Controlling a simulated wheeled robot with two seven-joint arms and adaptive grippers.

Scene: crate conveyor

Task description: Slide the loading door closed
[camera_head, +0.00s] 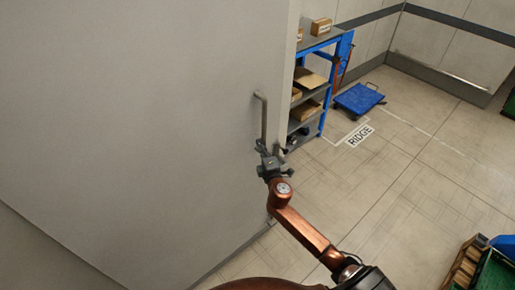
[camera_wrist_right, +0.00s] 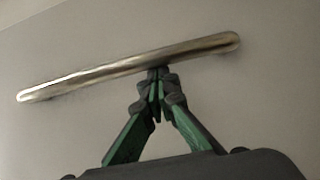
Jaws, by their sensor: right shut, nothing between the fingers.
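The loading door (camera_head: 140,110) is a large plain grey panel filling the left half of the head view. Its upright metal bar handle (camera_head: 263,118) is near the door's right edge. My right gripper (camera_head: 264,149) is at the lower part of the handle, its arm reaching up from the bottom right. In the right wrist view the fingertips (camera_wrist_right: 157,82) are together and meet the edge of the silvery handle bar (camera_wrist_right: 120,70) near its middle; I cannot tell whether they touch it. Nothing shows between the fingers. My left gripper is not in view.
Right of the door edge the opening shows a blue shelf (camera_head: 326,95) with boxes and a blue platform cart (camera_head: 359,98). The tiled floor (camera_head: 400,180) in the middle is clear. Cardboard boxes (camera_head: 465,262) and a green crate (camera_head: 497,272) are at the bottom right.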

